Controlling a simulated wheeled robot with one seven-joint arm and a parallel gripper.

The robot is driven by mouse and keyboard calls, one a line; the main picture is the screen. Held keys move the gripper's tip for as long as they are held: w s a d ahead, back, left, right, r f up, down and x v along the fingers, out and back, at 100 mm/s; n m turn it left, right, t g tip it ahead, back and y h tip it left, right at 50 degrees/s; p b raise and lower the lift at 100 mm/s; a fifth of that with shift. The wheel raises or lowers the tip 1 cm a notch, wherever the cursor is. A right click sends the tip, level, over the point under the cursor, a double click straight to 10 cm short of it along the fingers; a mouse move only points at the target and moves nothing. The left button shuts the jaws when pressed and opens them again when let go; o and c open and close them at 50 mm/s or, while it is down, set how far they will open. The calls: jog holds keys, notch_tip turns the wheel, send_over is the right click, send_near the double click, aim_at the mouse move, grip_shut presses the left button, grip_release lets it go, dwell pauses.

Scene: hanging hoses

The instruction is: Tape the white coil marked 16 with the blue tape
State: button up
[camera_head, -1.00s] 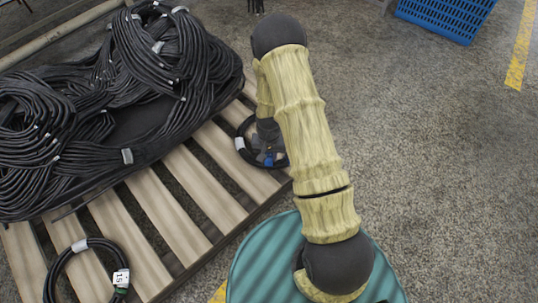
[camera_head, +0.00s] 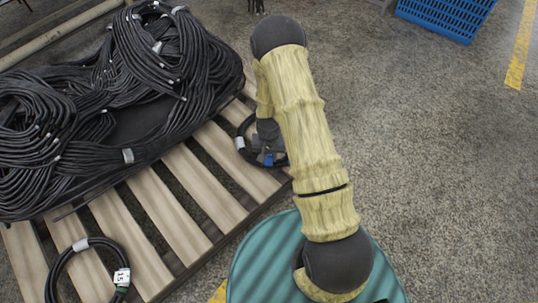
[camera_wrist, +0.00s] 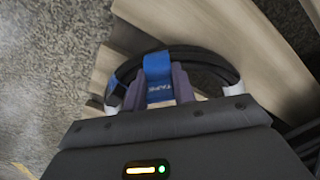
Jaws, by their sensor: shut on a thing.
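A black coil (camera_head: 250,160) with white bands lies at the right edge of the wooden pallet. It also shows in the wrist view (camera_wrist: 195,53), with a white band on either side. I see no white coil and no number on this one. My gripper (camera_wrist: 158,92) is shut on the blue tape (camera_wrist: 158,70), which sits across the coil's cable between the two white bands. In the head view my gripper (camera_head: 268,145) is at the coil, partly hidden by my arm. The blue tape (camera_head: 268,159) shows there only as a small patch.
Another black coil (camera_head: 58,268), with a white tag (camera_head: 122,277) that seems to read 15, lies at the pallet's lower left. A large heap of black hoses (camera_head: 190,75) covers the pallet's back. A blue crate (camera_head: 440,18) stands far right. The floor at right is clear.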

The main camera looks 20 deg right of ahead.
jog(key=shift+f+b, duration=0.55)
jog(key=shift+f, duration=0.55)
jog(key=shift+a+f+b, duration=0.15)
jog(key=shift+f+b, duration=0.65)
jog(key=shift+f, duration=0.3)
dwell(1.4)
dwell(0.4)
jog(key=o, duration=0.9)
jog(key=shift+o, duration=0.8)
notch_tip(320, 180, up, 20)
jog(key=p, duration=1.1)
jog(key=shift+s+r, duration=0.2)
